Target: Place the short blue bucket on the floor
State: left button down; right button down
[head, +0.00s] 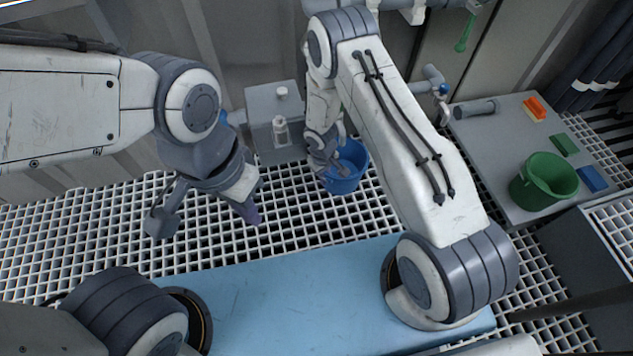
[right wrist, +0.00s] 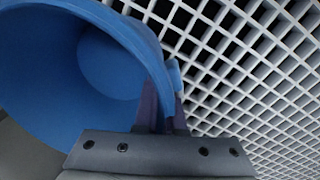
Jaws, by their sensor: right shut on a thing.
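The short blue bucket (head: 350,180) is over the white floor grating (head: 290,215), in front of the grey cabinet and right of it. My right gripper (head: 338,170) is shut on the bucket's rim. In the right wrist view the bucket (right wrist: 45,70) fills the left side, its open mouth showing, with its wall between the dark fingers (right wrist: 160,110). The grating shows close behind it; I cannot tell whether the bucket touches it. My left gripper (head: 250,212) hangs over the grating, left of the bucket, apart from it; its finger opening is unclear.
A grey cabinet (head: 268,105) with a bottle (head: 280,130) stands behind. A grey table (head: 485,140) at right holds a green bucket (head: 540,185), a grey cylinder (head: 476,109) and small orange, green and blue items. The grating between the cabinet and my blue base is mostly clear.

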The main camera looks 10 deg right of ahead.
jog(key=shift+w+a+f, duration=0.15)
jog(key=shift+a+f, duration=0.05)
jog(key=shift+f, duration=0.4)
notch_tip(320, 180, down, 4)
jog(key=b, duration=0.4)
jog(key=shift+r, duration=0.1)
jog(key=shift+w+a, duration=0.15)
jog(key=shift+w, duration=0.1)
jog(key=shift+s+r, duration=0.1)
jog(key=shift+f, duration=0.25)
jog(key=c, duration=1)
grip_release()
